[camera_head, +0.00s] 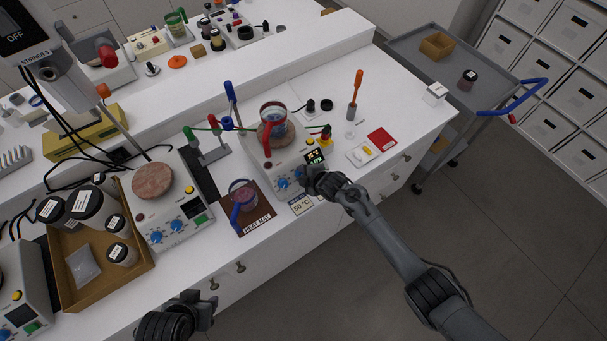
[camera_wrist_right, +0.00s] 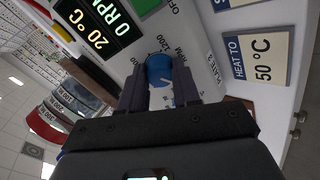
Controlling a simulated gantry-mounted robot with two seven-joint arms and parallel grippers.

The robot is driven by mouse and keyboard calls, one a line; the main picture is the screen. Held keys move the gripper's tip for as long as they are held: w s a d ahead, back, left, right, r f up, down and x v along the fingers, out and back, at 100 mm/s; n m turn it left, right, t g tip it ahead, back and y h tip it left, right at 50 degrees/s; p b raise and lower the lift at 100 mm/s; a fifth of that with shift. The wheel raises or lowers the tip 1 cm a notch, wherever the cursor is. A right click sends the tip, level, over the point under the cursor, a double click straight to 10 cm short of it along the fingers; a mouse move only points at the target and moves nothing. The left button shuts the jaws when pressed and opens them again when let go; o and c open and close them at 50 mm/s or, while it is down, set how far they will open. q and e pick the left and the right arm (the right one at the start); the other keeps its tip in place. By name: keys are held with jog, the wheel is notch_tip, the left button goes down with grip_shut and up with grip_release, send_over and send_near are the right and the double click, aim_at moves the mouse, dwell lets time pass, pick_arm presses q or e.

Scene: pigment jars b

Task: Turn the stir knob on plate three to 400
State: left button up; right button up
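The display (camera_wrist_right: 98,22) reads 0 RPM and 20 °C. My left gripper (camera_head: 205,312) hangs at the bottom, away from the plates.
Another hotplate (camera_head: 185,240) and a cardboard box of jars (camera_head: 140,279) stand left. A grey cart (camera_head: 407,50) is at right.

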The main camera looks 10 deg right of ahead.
jog(key=c, duration=0.5)
jog(key=shift+m, duration=0.4)
jog(key=m, duration=0.3)
jog(key=shift+p, duration=0.35)
jog(key=m, duration=0.4)
jog(key=shift+m+p, duration=0.3)
jog(key=shift+p, duration=0.1)
jog(key=m, duration=0.4)
jog(key=shift+m+p, duration=0.3)
jog(key=shift+p, duration=0.1)
jog(key=shift+m+t+h+p, duration=0.3)
jog(key=shift+m, duration=1.4)
